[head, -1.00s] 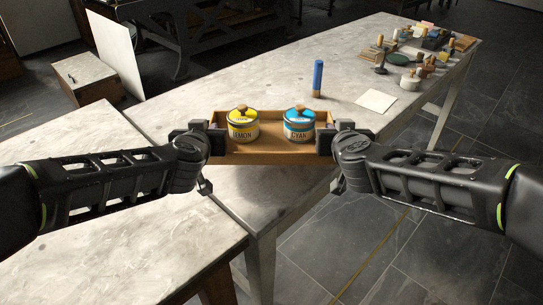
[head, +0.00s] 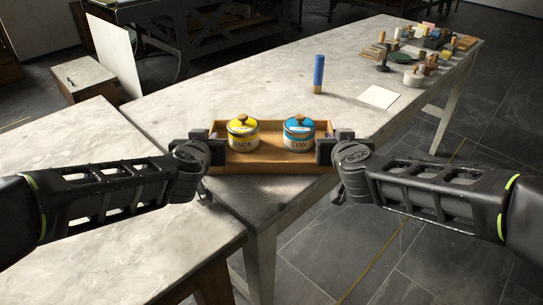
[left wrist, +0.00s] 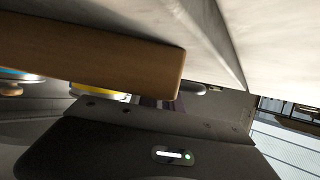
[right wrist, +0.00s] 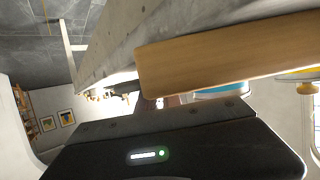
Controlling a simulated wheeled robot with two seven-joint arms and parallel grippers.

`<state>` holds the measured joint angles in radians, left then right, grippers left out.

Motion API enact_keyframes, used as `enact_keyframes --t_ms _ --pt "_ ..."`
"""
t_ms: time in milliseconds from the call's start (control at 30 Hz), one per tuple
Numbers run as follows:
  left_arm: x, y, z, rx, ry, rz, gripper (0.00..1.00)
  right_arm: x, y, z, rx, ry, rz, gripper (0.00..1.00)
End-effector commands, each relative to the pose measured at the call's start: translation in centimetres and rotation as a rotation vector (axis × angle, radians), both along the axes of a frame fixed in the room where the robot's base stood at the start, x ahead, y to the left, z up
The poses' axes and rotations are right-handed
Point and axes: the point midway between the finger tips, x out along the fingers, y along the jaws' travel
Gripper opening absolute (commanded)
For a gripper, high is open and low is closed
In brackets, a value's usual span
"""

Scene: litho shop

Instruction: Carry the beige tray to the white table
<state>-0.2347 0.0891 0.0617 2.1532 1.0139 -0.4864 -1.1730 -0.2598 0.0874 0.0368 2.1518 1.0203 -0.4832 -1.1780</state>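The beige tray (head: 272,167), a shallow wooden box, is level over the near end of the long pale-topped table (head: 225,87). It carries a yellow lidded jar marked lemon (head: 243,139) and a blue one marked cyan (head: 298,139), both upright. My left gripper (head: 214,149) is shut on the tray's left end. My right gripper (head: 328,150) is shut on its right end. The fingertips are partly hidden. The tray's wall shows in the left wrist view (left wrist: 100,60) and right wrist view (right wrist: 230,55). I cannot tell whether its underside touches the tabletop.
A second pale table (head: 80,190) stands at the left, close to the long one. A blue cylinder (head: 318,72) and a white sheet (head: 379,97) are beyond the tray. Several small tools and blocks (head: 425,55) crowd the far right end. The tabletop left of the cylinder is clear.

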Motion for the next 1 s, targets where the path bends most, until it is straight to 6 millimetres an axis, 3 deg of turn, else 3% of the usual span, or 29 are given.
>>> enact_keyframes --t_ms 233,633,767,1000 --pt "0.0 0.0 0.1 0.0 0.001 0.0 0.29 0.0 0.0 0.2 0.0 0.001 0.0 0.29" --pt "-0.8 0.0 0.5 -0.001 0.0 0.0 0.29 0.0 0.0 0.2 0.0 0.0 -0.001 0.29" --pt "-2.4 0.0 1.3 -0.002 -0.003 0.001 0.29 0.0 0.0 0.2 0.0 0.0 -0.001 0.29" --pt "-6.9 0.1 3.2 -0.003 -0.004 0.001 0.29 0.0 0.0 0.2 0.0 0.0 -0.001 0.29"
